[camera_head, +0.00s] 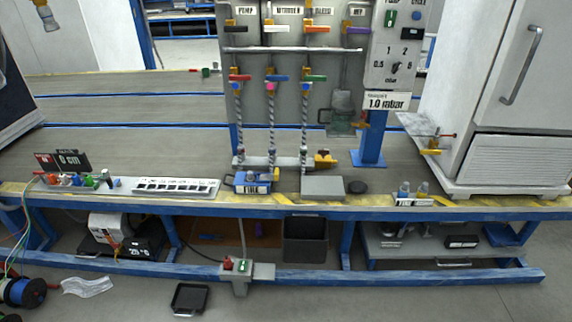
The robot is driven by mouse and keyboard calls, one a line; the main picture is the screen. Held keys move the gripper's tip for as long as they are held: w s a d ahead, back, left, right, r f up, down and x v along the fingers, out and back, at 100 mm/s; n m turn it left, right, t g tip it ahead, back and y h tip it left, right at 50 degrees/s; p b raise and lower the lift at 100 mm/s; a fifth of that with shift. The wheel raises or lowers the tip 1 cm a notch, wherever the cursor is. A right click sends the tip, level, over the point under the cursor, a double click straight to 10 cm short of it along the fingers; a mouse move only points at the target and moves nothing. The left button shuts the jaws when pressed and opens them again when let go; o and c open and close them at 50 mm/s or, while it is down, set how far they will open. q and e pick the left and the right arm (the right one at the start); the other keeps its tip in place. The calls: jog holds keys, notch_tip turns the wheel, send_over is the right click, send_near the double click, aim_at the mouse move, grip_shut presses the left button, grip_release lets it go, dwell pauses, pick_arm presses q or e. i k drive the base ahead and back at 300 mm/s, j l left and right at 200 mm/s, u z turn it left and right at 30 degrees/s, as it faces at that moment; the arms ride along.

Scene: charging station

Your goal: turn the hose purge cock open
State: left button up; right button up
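No part carries a readable label as the hose purge cock. A small yellow valve (325,160) sits at the right end of the pipe fitting below the hoses. Three braided hoses (271,125) hang from the grey panel (290,45). At their tops are a red handle (240,77), a blue handle (277,77) and a green handle (316,78), all lying about sideways. Another yellow valve (433,148) with a thin reddish handle (446,136) is by the white cabinet, right. Neither gripper is in view.
The blue-framed bench (480,207) crosses the view. On it are a white slotted tray (176,187), a blue device (252,182), a grey box (322,186) and small bottles (404,188). The white cabinet (510,100) stands at right. A black tray (189,298) lies on the floor.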

aim_at(324, 153)
jog(key=i+l, duration=1.05)
jog(key=l, duration=0.15)
jog(key=l+z, duration=0.05)
